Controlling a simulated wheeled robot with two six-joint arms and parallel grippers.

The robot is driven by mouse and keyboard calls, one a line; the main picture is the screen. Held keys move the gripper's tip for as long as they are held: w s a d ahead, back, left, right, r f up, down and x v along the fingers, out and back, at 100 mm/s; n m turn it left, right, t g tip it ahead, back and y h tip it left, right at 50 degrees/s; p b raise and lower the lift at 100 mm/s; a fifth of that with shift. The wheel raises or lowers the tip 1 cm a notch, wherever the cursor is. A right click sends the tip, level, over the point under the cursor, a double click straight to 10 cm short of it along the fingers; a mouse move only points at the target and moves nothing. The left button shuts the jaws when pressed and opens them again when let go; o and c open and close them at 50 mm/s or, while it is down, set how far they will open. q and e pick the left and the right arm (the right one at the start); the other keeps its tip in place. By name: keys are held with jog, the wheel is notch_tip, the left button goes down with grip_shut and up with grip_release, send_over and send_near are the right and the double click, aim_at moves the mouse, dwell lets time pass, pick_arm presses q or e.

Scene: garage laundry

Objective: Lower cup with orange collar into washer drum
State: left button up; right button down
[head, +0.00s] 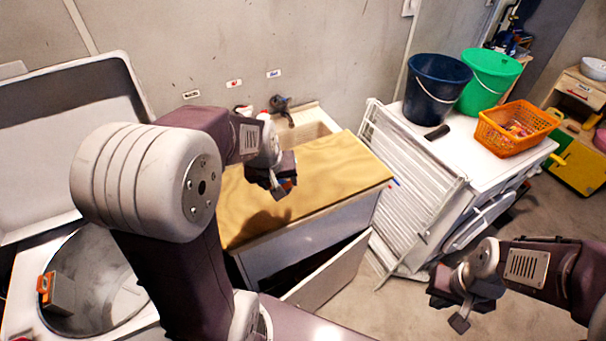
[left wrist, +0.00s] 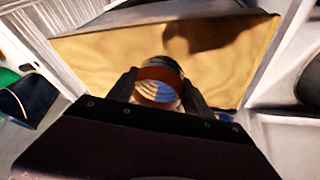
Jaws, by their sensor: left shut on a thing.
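My left gripper (head: 281,188) is over the wooden countertop, shut on the cup with the orange collar. In the head view only a small orange bit of the cup (head: 288,185) shows by the fingers. In the left wrist view the cup (left wrist: 158,82) sits between the two fingers, with its orange-brown collar and striped bluish inside showing. The open washer drum (head: 112,290) is a round metal tub at the lower left, with its lid raised behind; my left arm hides part of it. My right gripper (head: 460,305) hangs over the floor at the lower right, with no object visible in it.
The wooden countertop (head: 335,185) looks clear, with a sink (head: 310,122) behind. A white drying rack (head: 405,180) leans against a white cabinet bearing blue (head: 436,95) and green buckets (head: 490,78) and an orange basket (head: 490,142). A grey block with an orange part (head: 60,292) is at the drum.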

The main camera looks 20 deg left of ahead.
pick_arm(q)
jog(key=s+a+f+b, duration=0.1)
jog(key=s+a+f, duration=0.2)
jog(key=s+a, duration=0.8)
jog(key=s+a+f+b, duration=0.1)
jog(key=s+a+f, duration=0.3)
jog(key=s+a, duration=0.7)
jog(key=s+a+f+b, duration=0.1)
jog(key=s+a+f, duration=0.3)
jog(key=s+a, duration=0.7)
jog(key=a, duration=0.7)
jog(key=shift+s+a, duration=0.15)
jog(key=shift+a, duration=0.05)
jog(key=shift+r, duration=0.1)
jog(key=shift+w, duration=0.4)
